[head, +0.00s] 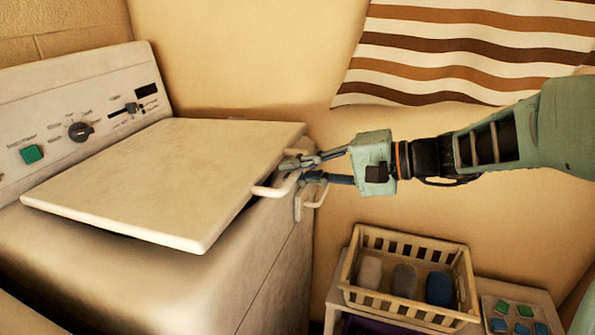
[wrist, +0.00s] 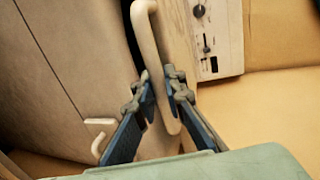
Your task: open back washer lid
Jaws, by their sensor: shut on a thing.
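The washer (head: 150,290) stands at the left in the head view. Its flat cream lid (head: 165,180) is slightly raised, with a dark gap under its front edge. A pale bar handle (head: 268,191) sticks out from the lid's right edge. My gripper (head: 300,170) comes in from the right, with its fingers at this handle. In the wrist view the handle (wrist: 151,45) runs between the two fingers of my gripper (wrist: 163,95), which are shut on it. The fingers hide part of the handle in the head view.
A second pale handle (head: 314,198) is on the washer's right side, just below my fingers. The control panel (head: 80,115) rises behind the lid. A slatted basket (head: 385,306) with several bottle-like items stands below my arm. A striped cloth (head: 450,50) hangs on the wall.

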